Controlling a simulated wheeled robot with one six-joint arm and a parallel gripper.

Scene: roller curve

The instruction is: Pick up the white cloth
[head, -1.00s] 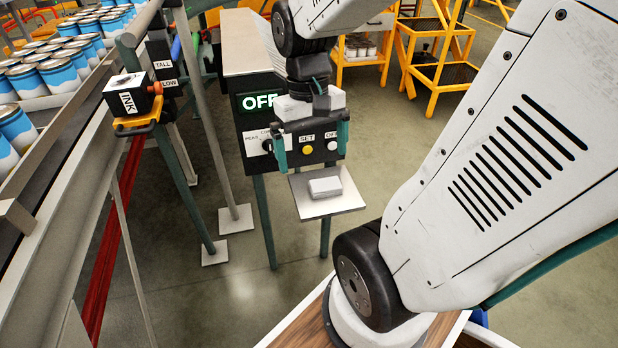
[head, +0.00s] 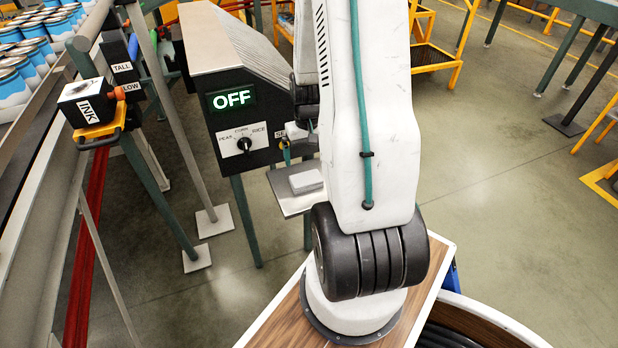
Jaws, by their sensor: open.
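The white cloth (head: 306,181) looks like a small folded pad. It lies flat on a small grey metal shelf (head: 290,200) at the front of the control box. My gripper (head: 300,150) is just above and behind the cloth in the picture, apart from it. One teal finger shows at its left; the other finger and much of the gripper are hidden behind my arm. It is open, and the cloth is not in it.
The control box (head: 221,143) shows OFF and a PEAS, CORN, RICE knob (head: 244,144). An INK box (head: 86,101) sits on a yellow bracket at left, by a conveyor with several blue-and-white cans (head: 36,66). Grey floor (head: 510,200) is open at right.

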